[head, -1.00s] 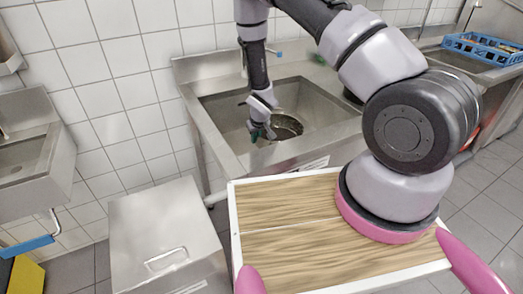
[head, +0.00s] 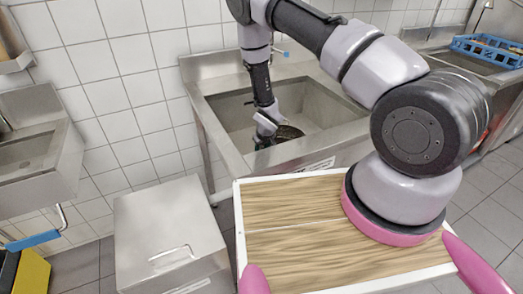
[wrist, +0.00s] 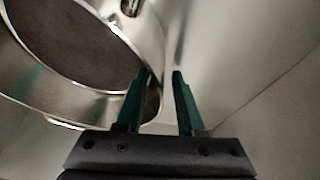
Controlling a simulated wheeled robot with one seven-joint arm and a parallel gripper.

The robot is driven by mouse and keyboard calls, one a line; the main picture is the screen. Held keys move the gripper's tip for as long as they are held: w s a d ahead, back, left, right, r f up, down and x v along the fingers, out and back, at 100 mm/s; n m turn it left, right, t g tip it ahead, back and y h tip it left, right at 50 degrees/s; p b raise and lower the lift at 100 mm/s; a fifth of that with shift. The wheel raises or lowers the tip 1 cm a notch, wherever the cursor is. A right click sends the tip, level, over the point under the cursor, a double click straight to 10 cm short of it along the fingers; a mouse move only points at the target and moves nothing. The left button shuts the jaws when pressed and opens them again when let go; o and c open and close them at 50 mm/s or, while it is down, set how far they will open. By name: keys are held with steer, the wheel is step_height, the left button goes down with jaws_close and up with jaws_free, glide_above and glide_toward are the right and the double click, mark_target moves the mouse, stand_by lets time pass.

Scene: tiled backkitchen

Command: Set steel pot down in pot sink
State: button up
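The steel pot (head: 290,132) is inside the pot sink (head: 222,103), near its front left part; the front wall hides its lower part. My gripper (head: 265,139) is low in the sink at the pot's left side. In the wrist view the pot (wrist: 75,103) fills the upper left, with its round rim and dark inside showing. My gripper's green fingers (wrist: 160,74) stand apart, with a visible gap between them. The left finger overlaps the pot; the right finger is outside it. Whether a finger touches the pot, and whether the pot rests on the sink floor, I cannot tell.
A metal lidded box (head: 165,235) stands in front left. A small wall sink (head: 30,165) is at the far left. A blue crate (head: 485,48) sits on the right counter. My wooden-topped base is close to the sink's front edge.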

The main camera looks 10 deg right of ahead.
steer(key=s+d+r+m, duration=0.2)
steer(key=d+r, duration=0.1)
steer(key=r, duration=1.1)
steer(key=s+d+r+m+t, duration=0.1)
steer(key=s+d+r, duration=0.1)
steer(key=r, duration=1.2)
steer(key=s+d+r+m, duration=0.2)
steer(key=d+r, duration=0.1)
steer(key=r, duration=1.1)
steer(key=s+d+r+m, duration=0.1)
steer(key=s+d+r, duration=0.1)
steer(key=s+r, duration=0.7)
steer(key=s+d+r+m+t+y, duration=0.1)
steer(key=s+d+r+m, duration=0.1)
steer(key=s+r, duration=0.7)
steer(key=s, duration=0.4)
steer(key=shift+s+d+r+y, duration=0.2)
steer(key=shift+d+r+y, duration=0.1)
steer(key=shift+r, duration=0.05)
steer(key=shift+t, duration=0.3)
